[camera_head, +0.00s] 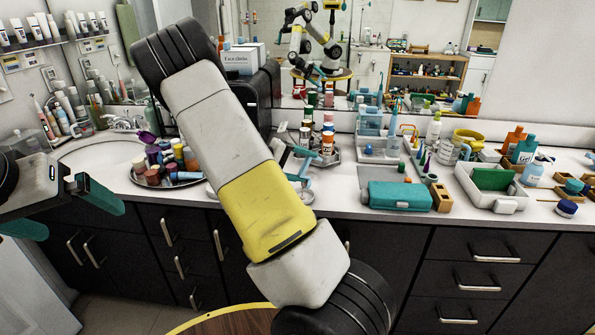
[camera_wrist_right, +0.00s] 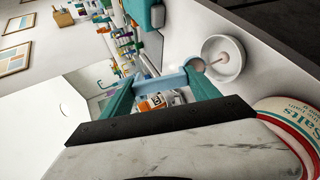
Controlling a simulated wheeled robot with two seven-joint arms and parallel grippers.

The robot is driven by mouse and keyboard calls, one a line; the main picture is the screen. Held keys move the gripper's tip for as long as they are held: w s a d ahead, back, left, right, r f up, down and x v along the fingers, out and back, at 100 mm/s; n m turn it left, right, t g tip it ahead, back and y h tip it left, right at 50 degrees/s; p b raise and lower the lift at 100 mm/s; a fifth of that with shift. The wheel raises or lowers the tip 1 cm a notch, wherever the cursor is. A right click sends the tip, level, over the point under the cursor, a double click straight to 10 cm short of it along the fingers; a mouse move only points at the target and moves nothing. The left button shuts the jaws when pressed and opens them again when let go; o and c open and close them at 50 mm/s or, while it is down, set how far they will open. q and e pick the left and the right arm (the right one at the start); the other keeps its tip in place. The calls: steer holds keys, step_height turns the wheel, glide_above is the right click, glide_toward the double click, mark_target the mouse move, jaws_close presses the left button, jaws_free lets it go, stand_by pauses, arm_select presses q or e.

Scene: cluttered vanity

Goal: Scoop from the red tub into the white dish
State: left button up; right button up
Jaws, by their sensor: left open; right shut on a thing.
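My right gripper (camera_wrist_right: 155,88) has teal fingers shut on a light-blue scoop (camera_wrist_right: 172,79). The scoop's far end lies by the near rim of the white dish (camera_wrist_right: 236,73), and a pinkish patch shows there. A little pinkish matter shows inside the dish. The red tub (camera_wrist_right: 285,113), white with a red band and "Salts" lettering, is at the lower right of the right wrist view, cut by the edge. In the head view my right arm hides the tub; the light-blue scoop (camera_head: 302,176) shows beside the arm. My left gripper (camera_head: 66,212) is open and empty at far left, before the counter.
A round tray (camera_head: 205,180) of bottles stands left of my right arm, near the sink (camera_head: 95,153).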

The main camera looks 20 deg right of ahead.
mark_target(302, 167)
steer(key=shift+a+r+h, duration=0.15)
steer(key=shift+a+h, duration=0.6)
steer(key=shift+h, duration=0.45)
steer(key=shift+a+f+h, duration=0.4)
steer(key=shift+a+h, duration=0.25)
steer(key=shift+h, duration=0.25)
steer(key=shift+a+f+h, duration=0.15)
steer(key=shift+a+h, duration=0.35)
steer(key=shift+h, duration=0.3)
steer(key=shift+a+f+h, duration=0.15)
steer(key=shift+a+h, duration=0.35)
steer(key=shift+h, duration=0.3)
